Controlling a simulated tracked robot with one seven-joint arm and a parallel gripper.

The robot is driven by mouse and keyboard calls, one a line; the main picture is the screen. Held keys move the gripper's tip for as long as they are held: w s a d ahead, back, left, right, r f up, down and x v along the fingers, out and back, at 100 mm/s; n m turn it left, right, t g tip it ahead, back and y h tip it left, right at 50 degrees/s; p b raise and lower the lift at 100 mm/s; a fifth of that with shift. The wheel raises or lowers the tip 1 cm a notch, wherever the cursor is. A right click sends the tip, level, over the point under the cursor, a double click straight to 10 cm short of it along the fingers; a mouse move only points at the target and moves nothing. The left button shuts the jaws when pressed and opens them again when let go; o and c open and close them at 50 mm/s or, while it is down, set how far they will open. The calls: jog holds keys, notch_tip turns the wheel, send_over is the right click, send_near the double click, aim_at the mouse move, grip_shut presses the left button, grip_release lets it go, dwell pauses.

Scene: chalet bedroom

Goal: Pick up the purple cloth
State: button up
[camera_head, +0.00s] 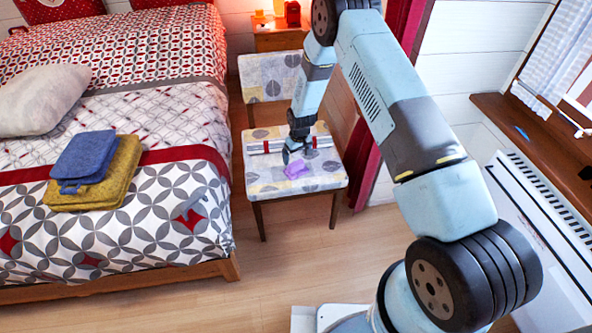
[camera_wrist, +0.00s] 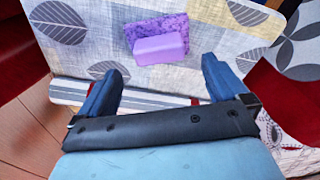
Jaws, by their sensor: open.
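The purple cloth (camera_head: 297,169) lies on the patterned seat of the chair (camera_head: 318,183), toward the front of the seat. In the wrist view the cloth (camera_wrist: 158,38) looks like a flat speckled piece with a smoother, lighter folded part. My gripper (camera_head: 290,152) is over the seat, just behind and beside the cloth. In the wrist view its two blue fingers (camera_wrist: 160,78) are spread apart with nothing between them, and the cloth lies beyond the fingertips. I cannot tell the exact height of the fingers above the seat.
A striped, red-ended roll-like thing (camera_head: 262,147) lies across the seat behind the cloth. The bed (camera_head: 150,205) stands close on the left, with a blue and a yellow folded towel (camera_head: 120,182). A red curtain (camera_head: 362,150) hangs right of the chair. The floor in front is clear.

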aim_at(296, 163)
jog(key=shift+w+a+f, duration=0.1)
jog(key=shift+w+f, duration=0.05)
jog(key=shift+f, duration=1)
jog(key=shift+w+a+f, duration=0.1)
jog(key=shift+f, duration=1.1)
jog(key=shift+w+a+f, duration=0.1)
jog(key=shift+w+f, duration=0.05)
jog(key=shift+f, duration=1)
jog(key=c, duration=1)
jog(key=shift+r, duration=0.15)
